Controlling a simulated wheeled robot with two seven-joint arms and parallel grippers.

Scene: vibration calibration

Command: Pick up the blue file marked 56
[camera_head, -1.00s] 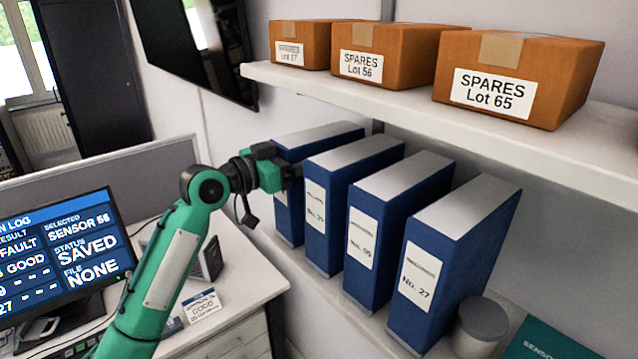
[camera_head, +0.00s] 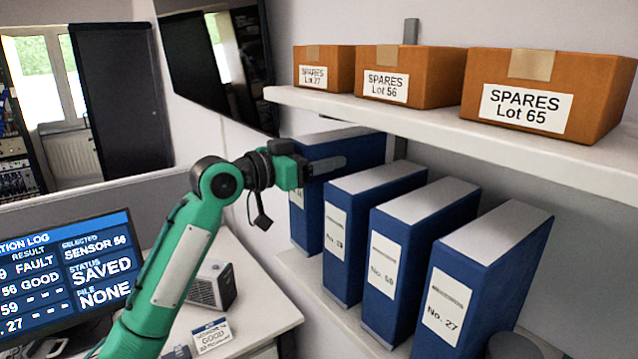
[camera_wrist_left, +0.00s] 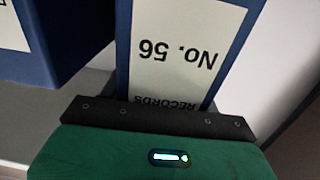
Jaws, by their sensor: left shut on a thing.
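The blue file marked 56 (camera_head: 345,148) is the leftmost of the row on the lower shelf in the head view. It is upright and sits slightly raised relative to its neighbours; its lower edge appears clear of the shelf. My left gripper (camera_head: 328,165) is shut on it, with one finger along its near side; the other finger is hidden. In the left wrist view, the label "No. 56" (camera_wrist_left: 178,48) is upside down, directly in front of the gripper (camera_wrist_left: 160,115).
Three other blue files stand close to the right, the nearest (camera_head: 336,232) beside the held one, the last marked No. 27 (camera_head: 450,310). A monitor (camera_head: 65,270) stands on the desk at left.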

